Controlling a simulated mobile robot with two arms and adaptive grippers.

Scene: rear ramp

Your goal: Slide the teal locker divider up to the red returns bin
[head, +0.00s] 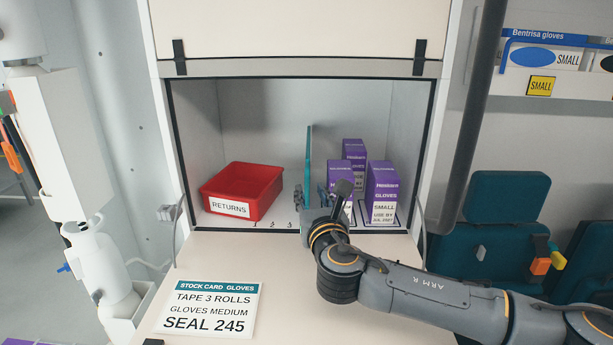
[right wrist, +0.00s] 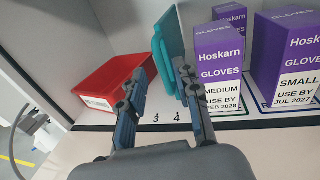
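The teal locker divider (head: 309,156) stands upright in the open locker, between the red returns bin and the purple glove boxes. The red returns bin (head: 245,187) sits on the left of the locker floor, with a clear gap between it and the divider. My right gripper (head: 333,192) is at the locker mouth, close to the divider. In the right wrist view its fingers (right wrist: 158,76) are apart, with the divider (right wrist: 166,52) showing between and beyond the tips. I cannot tell whether a finger touches it. My left gripper is not in view.
Purple glove boxes (head: 381,188) stand to the right of the divider, one medium box (right wrist: 218,66) close to my right finger. Numbers mark the locker's front edge. A stock card (head: 208,307) lies on the pale surface in front.

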